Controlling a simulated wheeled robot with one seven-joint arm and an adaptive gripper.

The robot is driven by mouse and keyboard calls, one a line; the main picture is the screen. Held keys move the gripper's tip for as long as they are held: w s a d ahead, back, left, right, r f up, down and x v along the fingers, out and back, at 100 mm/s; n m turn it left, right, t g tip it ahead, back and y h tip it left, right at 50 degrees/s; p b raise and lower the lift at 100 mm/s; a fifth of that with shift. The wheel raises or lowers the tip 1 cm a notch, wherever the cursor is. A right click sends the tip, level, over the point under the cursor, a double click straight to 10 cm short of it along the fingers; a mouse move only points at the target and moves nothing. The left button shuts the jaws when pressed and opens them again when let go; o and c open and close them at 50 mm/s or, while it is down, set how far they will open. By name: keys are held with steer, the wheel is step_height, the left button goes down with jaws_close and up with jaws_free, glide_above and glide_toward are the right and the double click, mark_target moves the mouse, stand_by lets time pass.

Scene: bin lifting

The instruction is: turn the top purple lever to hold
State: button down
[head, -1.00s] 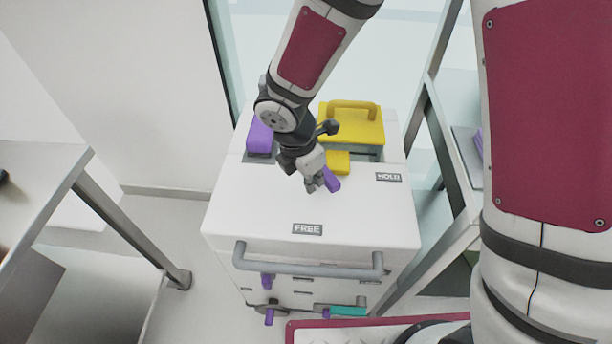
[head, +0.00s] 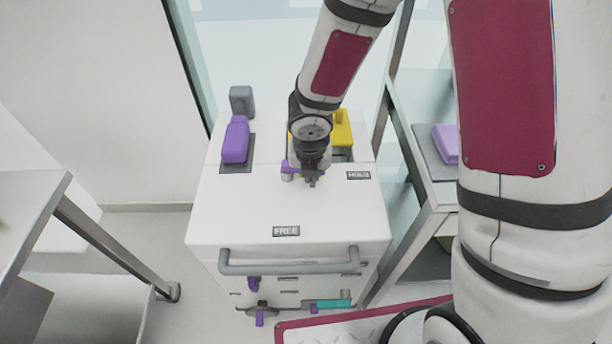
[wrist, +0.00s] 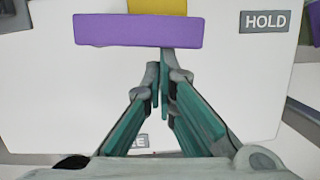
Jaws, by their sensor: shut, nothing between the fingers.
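The top purple lever (head: 288,165) is on the white top of the cabinet (head: 240,205), mostly hidden behind my gripper in the head view. In the wrist view the lever (wrist: 138,31) lies crosswise as a flat purple bar. The HOLD label (head: 358,175) is to the right, also clear in the wrist view (wrist: 265,21). The FREE label (head: 286,231) is nearer the front. My gripper (wrist: 161,75) is shut and empty, with its fingertips at the near edge of the lever, right of its middle. I cannot tell whether they touch it.
A purple block (head: 235,140) and a yellow handled object (head: 342,128) sit at the back of the top. A grey bar handle (head: 288,262) crosses the front, with lower purple levers (head: 253,283) beneath. A shelf with a purple box (head: 446,145) stands right.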

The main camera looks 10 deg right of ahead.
steer(key=shift+w+d, duration=0.25)
stand_by(0.6)
